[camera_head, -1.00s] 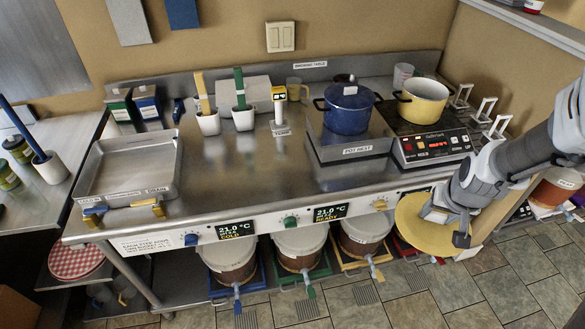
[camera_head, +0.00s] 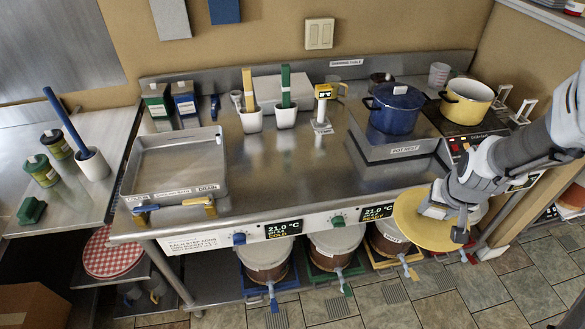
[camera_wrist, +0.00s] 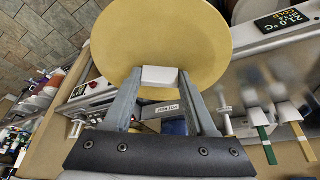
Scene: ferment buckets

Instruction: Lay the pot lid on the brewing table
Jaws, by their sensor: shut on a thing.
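The yellow pot lid (camera_head: 424,222) is held by my gripper (camera_head: 450,209) in front of the brewing table's right front edge, above the floor. In the wrist view the round lid (camera_wrist: 160,45) fills the upper middle, and my gripper (camera_wrist: 160,78) is shut on its pale block-shaped handle. The steel brewing table (camera_head: 265,188) has a bare stretch in its middle, between the drain tray and the pot rest. A yellow pot (camera_head: 466,103) without a lid stands on the hot plate at the right. A blue pot (camera_head: 393,110) with its lid on stands on the pot rest.
The drain tray (camera_head: 172,168) occupies the table's left side. White cups with yellow and green handles (camera_head: 285,116) and a yellow-topped thermometer stand (camera_head: 322,108) are toward the back. Several buckets (camera_head: 335,250) sit below the front panel. A side table with jars (camera_head: 38,170) stands left.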

